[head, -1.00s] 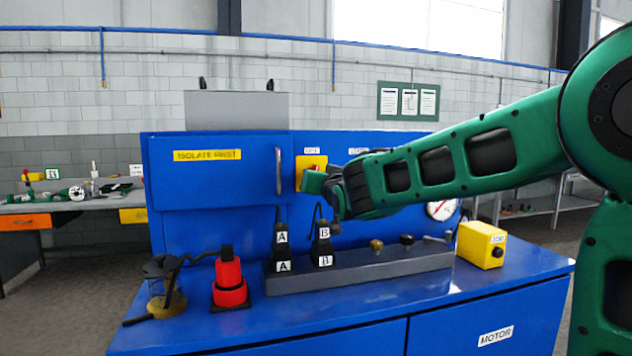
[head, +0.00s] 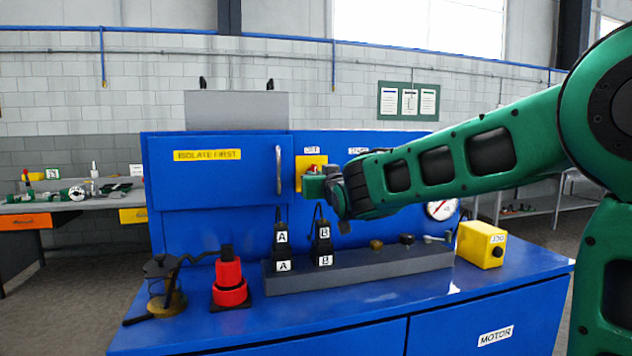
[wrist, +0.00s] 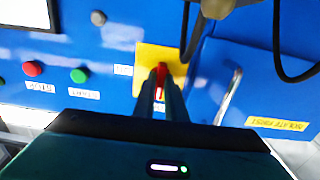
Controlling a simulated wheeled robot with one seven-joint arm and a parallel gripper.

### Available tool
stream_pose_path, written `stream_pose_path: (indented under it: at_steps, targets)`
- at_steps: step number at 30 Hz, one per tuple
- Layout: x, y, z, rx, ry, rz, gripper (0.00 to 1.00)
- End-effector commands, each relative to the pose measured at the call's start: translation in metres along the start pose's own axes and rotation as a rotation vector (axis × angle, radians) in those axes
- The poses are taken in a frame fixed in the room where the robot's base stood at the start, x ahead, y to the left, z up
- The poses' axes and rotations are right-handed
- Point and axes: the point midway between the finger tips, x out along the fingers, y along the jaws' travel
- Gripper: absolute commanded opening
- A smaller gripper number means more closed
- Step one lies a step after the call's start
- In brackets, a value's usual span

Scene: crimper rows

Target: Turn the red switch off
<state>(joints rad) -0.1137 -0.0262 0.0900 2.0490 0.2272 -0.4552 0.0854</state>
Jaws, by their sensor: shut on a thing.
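The red switch (wrist: 161,74) sits on a yellow plate (wrist: 150,56) on the blue panel. In the wrist view its red handle lies between my fingertips. My gripper (wrist: 160,92) is shut on it. In the head view the yellow plate (head: 311,161) shows beside the cabinet handle, with a small label above it. My gripper (head: 315,186) reaches it from the right and covers its lower part. Most of the red handle is hidden there, so I cannot read its exact angle.
A red button (wrist: 32,68) and a green button (wrist: 78,75) share the panel. Black cables (wrist: 277,45) hang close to the plate. Below, plugs marked A and B (head: 322,245) stand on a grey rail (head: 380,262). A red lamp-like unit (head: 230,285) and a yellow box (head: 482,244) stand on the bench.

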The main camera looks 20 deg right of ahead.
Motion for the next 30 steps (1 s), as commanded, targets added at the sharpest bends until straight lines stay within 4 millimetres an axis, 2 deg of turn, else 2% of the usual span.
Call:
stream_pose_path:
  at_steps: [1,3,14,19,30]
  targets:
    - [0.000,0.000,0.007,-0.002,-0.014,0.000,0.16]
    - [0.000,0.000,0.006,-0.002,-0.012,0.000,0.30]
    - [-0.003,0.000,0.002,0.000,-0.004,0.000,0.30]
    - [-0.022,0.000,0.001,0.000,-0.003,0.000,0.30]
    - [-0.085,0.000,0.003,-0.001,-0.005,-0.001,0.30]
